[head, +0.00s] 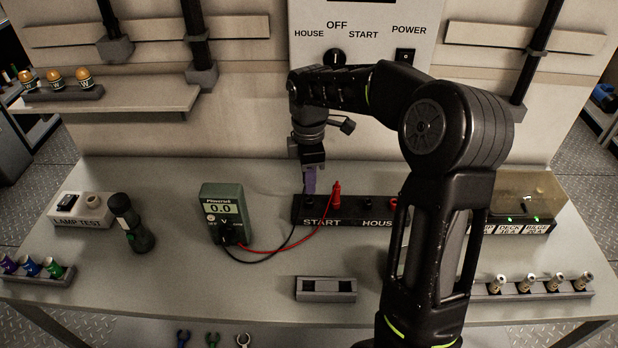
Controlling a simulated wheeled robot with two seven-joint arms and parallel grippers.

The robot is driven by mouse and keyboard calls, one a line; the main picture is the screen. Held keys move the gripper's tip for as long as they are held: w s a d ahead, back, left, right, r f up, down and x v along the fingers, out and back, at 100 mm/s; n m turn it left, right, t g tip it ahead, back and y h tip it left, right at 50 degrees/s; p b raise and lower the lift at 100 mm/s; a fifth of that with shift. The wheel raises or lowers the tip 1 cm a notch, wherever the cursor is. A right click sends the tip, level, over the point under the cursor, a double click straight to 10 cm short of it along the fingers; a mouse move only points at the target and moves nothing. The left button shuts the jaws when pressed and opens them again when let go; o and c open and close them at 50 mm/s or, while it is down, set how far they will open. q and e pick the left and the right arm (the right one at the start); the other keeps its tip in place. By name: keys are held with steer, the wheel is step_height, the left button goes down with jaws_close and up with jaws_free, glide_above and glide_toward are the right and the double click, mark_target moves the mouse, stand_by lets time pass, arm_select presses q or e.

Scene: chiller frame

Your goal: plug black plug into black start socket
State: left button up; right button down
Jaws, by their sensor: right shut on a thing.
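The terminal block (345,219) is a long black box marked START and HOUSE, on the bench in the head view. My right gripper (309,178) points down at its left end, over the START part, and is shut on the black plug. The plug is mostly hidden by the fingers, as is the black start socket below it, so I cannot tell whether the plug is seated. The black lead (277,249) runs from the meter (224,211) up towards the gripper. A red plug (337,194) stands upright in the block just right of the gripper. My left gripper is out of view.
A lamp test box (82,209) and a black torch (131,222) stand at left. A grey holder (326,289) lies in front of the block. A fuse rack (536,286) is at right. My right arm covers part of the block's right end.

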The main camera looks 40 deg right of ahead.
steer(key=shift+f+b, duration=0.9)
steer(key=shift+f, duration=0.55)
steer(key=c, duration=1.3)
jaws_free()
steer(key=shift+o, duration=0.2)
steer(key=shift+r, duration=0.3)
step_height(320, 180, up, 7)
steer(key=shift+r+b, duration=0.15)
steer(key=shift+b, duration=0.2)
